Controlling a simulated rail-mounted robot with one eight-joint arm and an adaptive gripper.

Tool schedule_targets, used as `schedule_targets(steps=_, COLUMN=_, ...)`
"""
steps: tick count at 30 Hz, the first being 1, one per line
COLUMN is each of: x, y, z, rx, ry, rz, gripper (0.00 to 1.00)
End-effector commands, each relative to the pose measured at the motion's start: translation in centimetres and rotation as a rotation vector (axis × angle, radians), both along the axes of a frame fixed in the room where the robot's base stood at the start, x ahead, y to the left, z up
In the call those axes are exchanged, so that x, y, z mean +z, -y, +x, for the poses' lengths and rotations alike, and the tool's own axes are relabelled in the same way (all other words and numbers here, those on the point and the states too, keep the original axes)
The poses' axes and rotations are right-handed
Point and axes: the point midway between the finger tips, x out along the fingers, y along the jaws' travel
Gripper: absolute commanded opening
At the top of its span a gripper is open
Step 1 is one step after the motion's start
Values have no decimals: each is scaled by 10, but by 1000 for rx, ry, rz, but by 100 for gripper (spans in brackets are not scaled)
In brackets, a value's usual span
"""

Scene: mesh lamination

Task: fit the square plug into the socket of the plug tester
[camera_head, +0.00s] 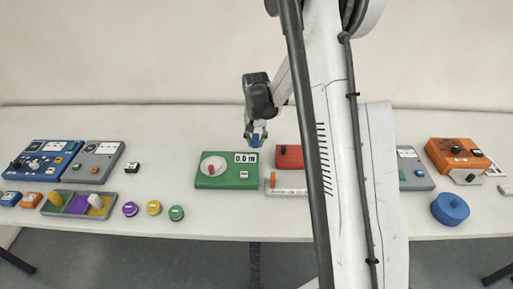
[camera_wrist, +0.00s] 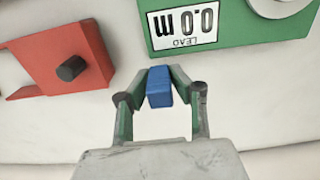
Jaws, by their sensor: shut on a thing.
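My gripper (camera_head: 257,138) is shut on a small blue block (camera_head: 255,141). It is above the table, behind the green device. In the wrist view the block (camera_wrist: 159,86) sits between the two fingertips, with its far end slightly past them. It looks box-shaped; I cannot tell for sure that it is the square plug. No socket shows clearly, and I cannot tell which device is the plug tester. A blue panel (camera_head: 45,160) and a grey panel (camera_head: 97,162) with dials and buttons stand at the left.
The green device (camera_head: 227,181) with a "0.0 m" display and the red device (camera_head: 289,156) are close to my gripper. A tray (camera_head: 77,211) and coloured round pieces (camera_head: 153,208) lie at the front left. An orange box (camera_head: 457,153) and blue round piece (camera_head: 450,208) are at right.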

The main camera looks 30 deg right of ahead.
Motion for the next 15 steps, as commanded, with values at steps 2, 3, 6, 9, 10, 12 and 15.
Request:
schedule_targets(steps=2, x=-2, y=4, z=1, rx=-1, ry=0, rz=0, gripper=0)
schedule_targets(steps=3, x=-4, y=5, z=1, rx=-1, ry=0, rz=0, gripper=0)
schedule_targets(steps=6, x=-9, y=5, z=2, rx=0, ry=0, rz=0, gripper=0)
schedule_targets(steps=9, x=-20, y=5, z=2, rx=0, ry=0, rz=0, gripper=0)
schedule_targets(steps=10, x=-24, y=5, z=2, rx=0, ry=0, rz=0, gripper=0)
schedule_targets(steps=12, x=-33, y=5, z=2, rx=0, ry=0, rz=0, gripper=0)
schedule_targets(steps=15, x=-41, y=4, z=2, rx=0, ry=0, rz=0, gripper=0)
